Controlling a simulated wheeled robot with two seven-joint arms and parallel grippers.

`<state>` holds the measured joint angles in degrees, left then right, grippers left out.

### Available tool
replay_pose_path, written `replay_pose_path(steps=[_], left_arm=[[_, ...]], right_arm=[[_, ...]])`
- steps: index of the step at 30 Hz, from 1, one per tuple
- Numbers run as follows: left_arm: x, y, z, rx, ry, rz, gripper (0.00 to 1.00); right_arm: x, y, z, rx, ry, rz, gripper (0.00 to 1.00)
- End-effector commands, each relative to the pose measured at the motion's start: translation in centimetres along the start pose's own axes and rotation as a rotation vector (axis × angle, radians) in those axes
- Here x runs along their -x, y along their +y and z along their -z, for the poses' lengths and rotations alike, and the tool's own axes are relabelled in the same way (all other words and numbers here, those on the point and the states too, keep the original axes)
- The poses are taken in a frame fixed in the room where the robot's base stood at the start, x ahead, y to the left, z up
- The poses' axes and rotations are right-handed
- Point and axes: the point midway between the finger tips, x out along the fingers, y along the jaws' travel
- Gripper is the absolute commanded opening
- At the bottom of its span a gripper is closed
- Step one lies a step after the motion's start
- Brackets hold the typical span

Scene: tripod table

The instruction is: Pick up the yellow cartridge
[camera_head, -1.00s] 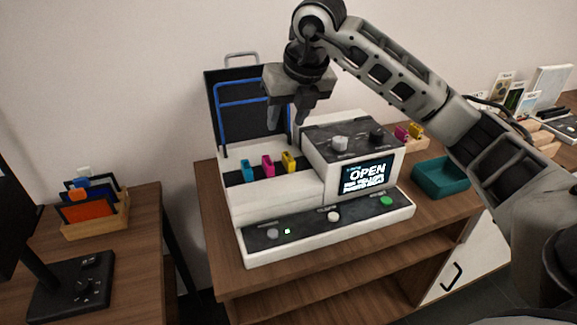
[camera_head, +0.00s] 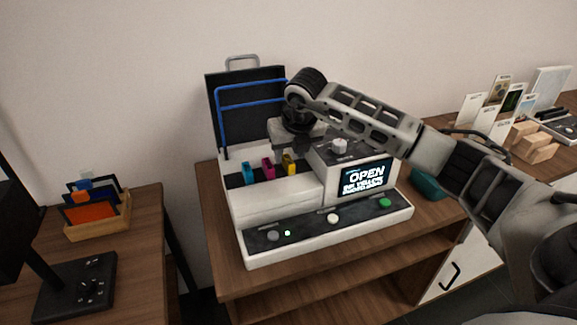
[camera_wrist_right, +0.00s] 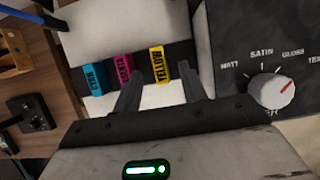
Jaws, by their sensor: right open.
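The yellow cartridge (camera_head: 290,168) stands in the dark slot strip of the white printer (camera_head: 270,207), at the right end of a row. In the wrist view, the yellow cartridge (camera_wrist_right: 158,67) has its label facing up and lies between the spread fingertips. The magenta cartridge (camera_head: 268,169) and the cyan cartridge (camera_head: 248,174) stand to its left. My right gripper (camera_head: 293,150) is open and empty, just above and behind the yellow cartridge. It also shows in the wrist view (camera_wrist_right: 160,73). Contact cannot be told. My left gripper is out of view.
The printer's raised block, with a knob (camera_wrist_right: 270,92) and display (camera_head: 367,178), stands close right of the gripper. The lid (camera_head: 245,110) stands open behind. A teal bin (camera_head: 427,184) is right, partly behind my arm.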

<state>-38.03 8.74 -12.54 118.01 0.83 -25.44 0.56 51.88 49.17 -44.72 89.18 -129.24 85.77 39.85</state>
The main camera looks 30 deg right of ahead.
Motion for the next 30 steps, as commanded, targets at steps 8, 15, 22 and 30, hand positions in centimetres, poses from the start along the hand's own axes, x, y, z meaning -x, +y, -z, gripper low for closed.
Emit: replay_pose_path(steps=[8,15,22,30], left_arm=[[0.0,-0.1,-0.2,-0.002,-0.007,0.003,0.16],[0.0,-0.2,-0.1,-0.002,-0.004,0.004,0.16],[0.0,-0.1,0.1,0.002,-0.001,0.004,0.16],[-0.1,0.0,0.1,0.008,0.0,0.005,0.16]], right_arm=[[-2.6,-0.1,0.0,-0.001,0.001,0.001,0.42],[-2.6,-0.1,0.0,0.0,0.0,0.0,0.28],[-2.6,-0.1,0.0,0.0,0.0,0.0,0.0],[-2.3,0.0,-0.2,0.0,-0.002,-0.001,0.0]])
